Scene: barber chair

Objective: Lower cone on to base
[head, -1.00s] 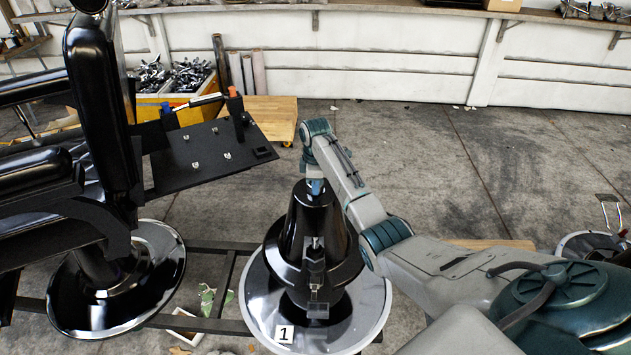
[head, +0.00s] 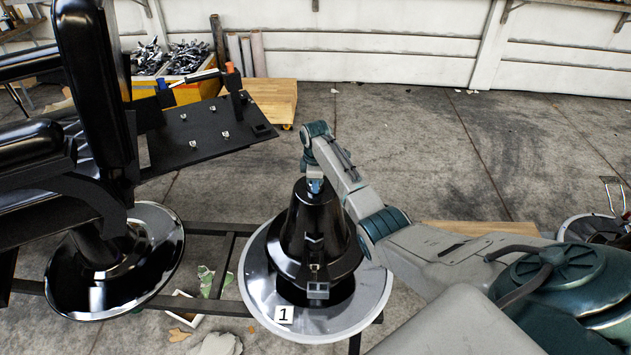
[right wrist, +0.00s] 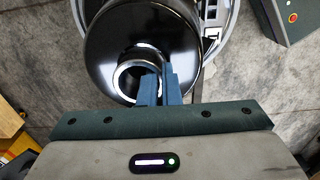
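The glossy black cone (head: 314,222) stands upright over the round grey base (head: 350,318) with the "1" label, in the middle of the head view. Its flared lower edge hides most of the dark middle of the base; I cannot tell whether it touches. My right gripper (head: 315,187) is at the top of the cone. In the right wrist view, the blue fingers of the right gripper (right wrist: 160,86) are close together on the rim of the cone's round top opening (right wrist: 133,78). My left gripper is not in view.
A black barber chair (head: 92,110) on a round chrome foot (head: 150,285) stands at the left. A black plate with small bolts (head: 205,135) juts toward the cone. A dark frame runs under the bases. Open concrete floor (head: 440,150) lies behind.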

